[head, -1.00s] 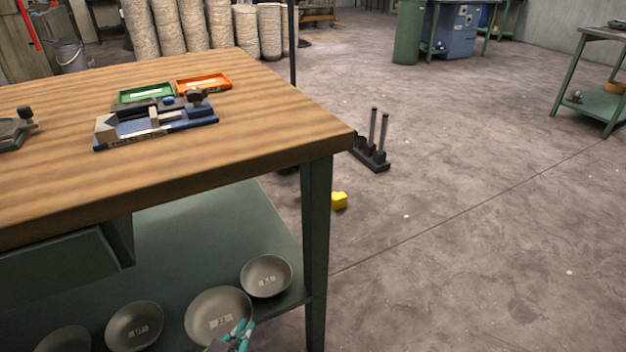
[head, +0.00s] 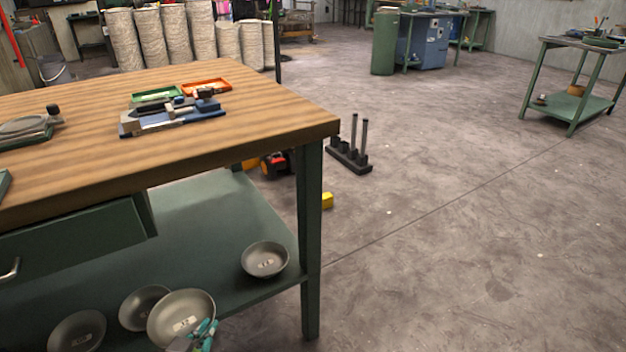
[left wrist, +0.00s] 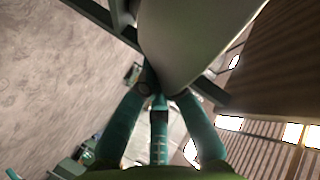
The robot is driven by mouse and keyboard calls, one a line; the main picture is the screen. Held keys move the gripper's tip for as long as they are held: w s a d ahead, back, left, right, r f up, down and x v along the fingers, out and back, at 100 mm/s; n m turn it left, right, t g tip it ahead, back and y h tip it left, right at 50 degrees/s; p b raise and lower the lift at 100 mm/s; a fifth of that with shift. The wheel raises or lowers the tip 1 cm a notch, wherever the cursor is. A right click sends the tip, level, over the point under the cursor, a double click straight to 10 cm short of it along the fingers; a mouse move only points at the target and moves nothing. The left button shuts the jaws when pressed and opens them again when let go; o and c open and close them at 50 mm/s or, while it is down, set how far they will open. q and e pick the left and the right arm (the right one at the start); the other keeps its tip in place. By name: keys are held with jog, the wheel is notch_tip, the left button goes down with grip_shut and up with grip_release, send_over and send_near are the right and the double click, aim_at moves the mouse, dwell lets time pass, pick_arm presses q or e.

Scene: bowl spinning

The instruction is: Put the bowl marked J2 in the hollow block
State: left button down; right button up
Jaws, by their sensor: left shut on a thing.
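A grey metal bowl (head: 181,312) with a white label that looks like J2 shows at the bottom of the head view. My left gripper (head: 207,331), with teal fingers, is shut on its right-hand rim. The bowl is tilted, with its inside facing the camera, and seems raised off the lower shelf. In the left wrist view the bowl's smooth side (left wrist: 185,40) fills the top centre, with its edge between my fingertips (left wrist: 160,88). I cannot make out a hollow block in either view. My right gripper does not show.
Other grey bowls stand on the green lower shelf (head: 215,225): one at the right (head: 265,259), one partly behind the held bowl (head: 140,307), one lower left (head: 77,333). The wooden bench top (head: 250,115) overhangs the shelf. A green leg (head: 311,240) stands at the corner. Floor to the right is open.

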aim_at(196, 313)
pick_arm(q)
jog(key=shift+m+h, duration=0.5)
jog(key=r, duration=0.1)
jog(key=w+a+r, duration=0.1)
jog(key=r, duration=0.2)
jog(key=shift+w+a, duration=0.25)
jog(key=shift+a, duration=0.05)
jog(key=r, duration=0.1)
jog(key=r+m+h, duration=0.1)
jog(key=r+h, duration=0.1)
jog(key=r, duration=0.1)
jog(key=shift+s+d+m, duration=0.15)
jog(key=shift+d+m, duration=0.1)
jog(key=shift+m, duration=0.15)
jog(key=s+d+r+m+g+h, duration=0.3)
jog(key=s+r+m+g+h, duration=0.3)
jog(key=r, duration=0.5)
jog(key=shift+s+d+r+m+h, duration=0.15)
jog(key=shift+s+d+m+h, duration=0.15)
jog(key=shift+s+m, duration=0.2)
jog(key=shift+a, duration=0.1)
